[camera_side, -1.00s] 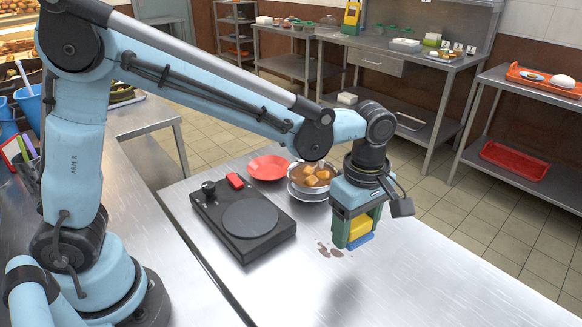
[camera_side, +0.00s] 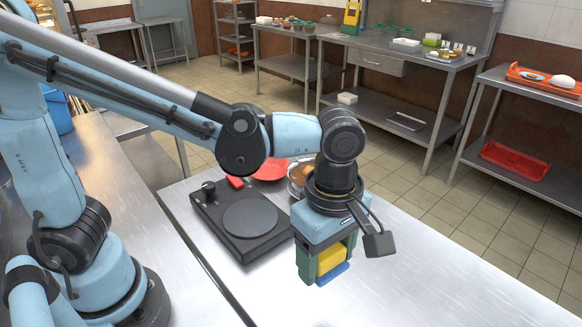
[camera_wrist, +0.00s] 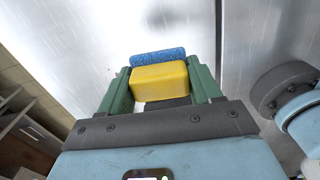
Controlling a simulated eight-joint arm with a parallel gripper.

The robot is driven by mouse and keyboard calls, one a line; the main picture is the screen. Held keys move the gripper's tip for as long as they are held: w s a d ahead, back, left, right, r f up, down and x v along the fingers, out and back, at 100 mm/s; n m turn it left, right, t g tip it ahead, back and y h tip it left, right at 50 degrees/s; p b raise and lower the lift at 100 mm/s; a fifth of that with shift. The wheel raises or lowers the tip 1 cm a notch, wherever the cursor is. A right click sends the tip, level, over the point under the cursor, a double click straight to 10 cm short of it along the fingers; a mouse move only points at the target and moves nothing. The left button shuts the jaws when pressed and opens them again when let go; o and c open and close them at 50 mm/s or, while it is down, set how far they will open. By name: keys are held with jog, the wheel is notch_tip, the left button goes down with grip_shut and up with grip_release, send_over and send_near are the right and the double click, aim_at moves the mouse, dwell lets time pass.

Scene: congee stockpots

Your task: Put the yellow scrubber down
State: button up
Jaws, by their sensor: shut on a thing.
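The yellow scrubber (camera_side: 330,260) is a yellow block with a blue scouring face (camera_side: 332,274) along its lower side. My gripper (camera_side: 325,268) is shut on it, with a green finger on each side, and points down over the bare steel table at the front. In the wrist view the yellow block (camera_wrist: 160,81) sits between the two green fingers, and its blue face (camera_wrist: 157,56) is at the far end. I cannot tell exactly how high it is above the table.
A black burner (camera_side: 245,220) with a round plate is left of my gripper on the steel table (camera_side: 425,270). A red plate (camera_side: 271,170) and a bowl of food (camera_side: 298,174) stand behind it, partly hidden by my arm. The table to the right is clear.

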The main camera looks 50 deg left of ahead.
jog(key=s, duration=1)
send_over(288, 283)
jog(key=shift+n, duration=0.4)
notch_tip(288, 283, down, 7)
jog(key=shift+f, duration=2.05)
jog(key=shift+f, duration=0.25)
